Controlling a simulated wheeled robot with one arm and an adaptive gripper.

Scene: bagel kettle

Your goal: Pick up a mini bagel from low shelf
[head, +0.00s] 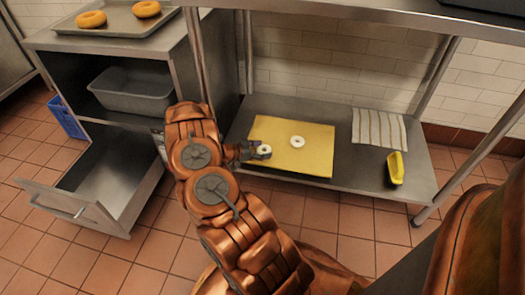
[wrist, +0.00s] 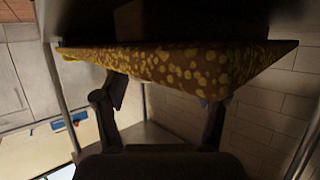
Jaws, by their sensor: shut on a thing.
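My gripper (head: 257,151) is at the left front edge of the yellow mat (head: 315,150) on the low shelf. It is shut on a small pale mini bagel (head: 265,149), which shows between the fingertips. I cannot tell whether this bagel still touches the mat. A second mini bagel (head: 298,141) lies flat near the middle of the mat, apart from my gripper. In the wrist view my two fingers (wrist: 165,98) reach up to a speckled yellow-brown surface (wrist: 175,65), probably the mat; no bagel can be made out there.
The low metal shelf (head: 365,188) also carries a striped cloth (head: 378,129) and a yellow tray-like item (head: 395,168) at right. A steel tabletop and legs frame it. At left stand a grey bin (head: 133,90), an open drawer (head: 108,180) and a tray with orange bagels (head: 92,19).

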